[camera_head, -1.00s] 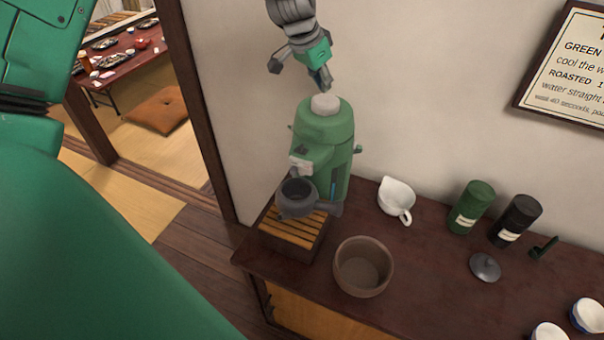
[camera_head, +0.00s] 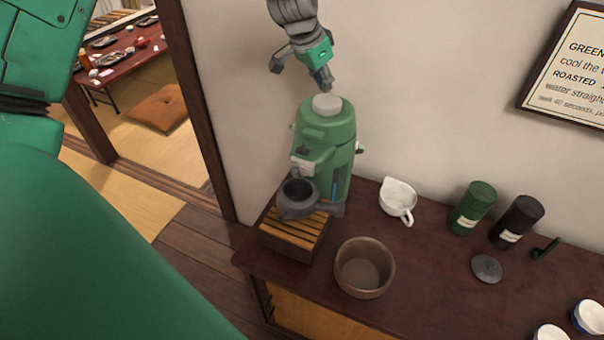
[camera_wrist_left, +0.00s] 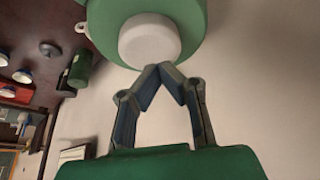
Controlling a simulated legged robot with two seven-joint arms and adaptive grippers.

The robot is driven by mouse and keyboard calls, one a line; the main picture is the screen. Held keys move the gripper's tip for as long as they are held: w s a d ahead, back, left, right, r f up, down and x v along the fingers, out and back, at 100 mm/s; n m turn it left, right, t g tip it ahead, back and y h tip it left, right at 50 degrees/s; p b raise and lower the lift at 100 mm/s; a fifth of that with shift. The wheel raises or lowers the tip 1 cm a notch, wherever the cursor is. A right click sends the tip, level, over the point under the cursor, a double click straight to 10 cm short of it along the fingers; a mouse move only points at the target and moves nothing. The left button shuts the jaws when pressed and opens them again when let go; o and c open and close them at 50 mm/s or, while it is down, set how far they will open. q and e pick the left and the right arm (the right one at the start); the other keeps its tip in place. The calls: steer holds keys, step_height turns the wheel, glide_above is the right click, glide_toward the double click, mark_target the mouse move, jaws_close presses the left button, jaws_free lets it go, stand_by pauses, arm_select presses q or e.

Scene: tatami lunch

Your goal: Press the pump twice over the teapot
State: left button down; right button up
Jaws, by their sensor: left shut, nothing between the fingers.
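A green pump pot (camera_head: 327,140) with a pale round pump button (camera_head: 327,104) on top stands on the dark counter. A dark grey teapot (camera_head: 297,200), lidless, sits on a slatted wooden stand (camera_head: 292,236) under the spout. My left gripper (camera_head: 326,88) points down just above the button. In the left wrist view my gripper's fingertips (camera_wrist_left: 160,67) meet at the edge of the pale button (camera_wrist_left: 150,40), with nothing between them. Whether they touch the button I cannot tell. My right gripper is not in view.
On the counter (camera_head: 420,270) stand a brown bowl (camera_head: 364,267), a white pitcher (camera_head: 398,200), a green canister (camera_head: 474,207), a black canister (camera_head: 516,221) and a grey lid (camera_head: 487,268). White cups (camera_head: 588,316) are at the front right. A framed sign (camera_head: 568,68) hangs on the wall.

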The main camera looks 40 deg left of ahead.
mark_target(326, 101)
arm_select(q)
steer(key=shift+d+f, duration=0.15)
steer(key=shift+d, duration=0.4)
steer(key=shift+d+f+b, duration=0.25)
steer(key=shift+b, duration=0.1)
steer(key=shift+a+f, duration=0.15)
steer(key=shift+f, duration=0.15)
steer(key=shift+a+f+b, duration=0.3)
steer(key=shift+a+f, duration=0.2)
steer(key=shift+f, duration=0.25)
steer(key=shift+s+d+f+b, duration=0.1)
steer(key=shift+d+f+b, duration=0.3)
steer(key=shift+f, duration=0.25)
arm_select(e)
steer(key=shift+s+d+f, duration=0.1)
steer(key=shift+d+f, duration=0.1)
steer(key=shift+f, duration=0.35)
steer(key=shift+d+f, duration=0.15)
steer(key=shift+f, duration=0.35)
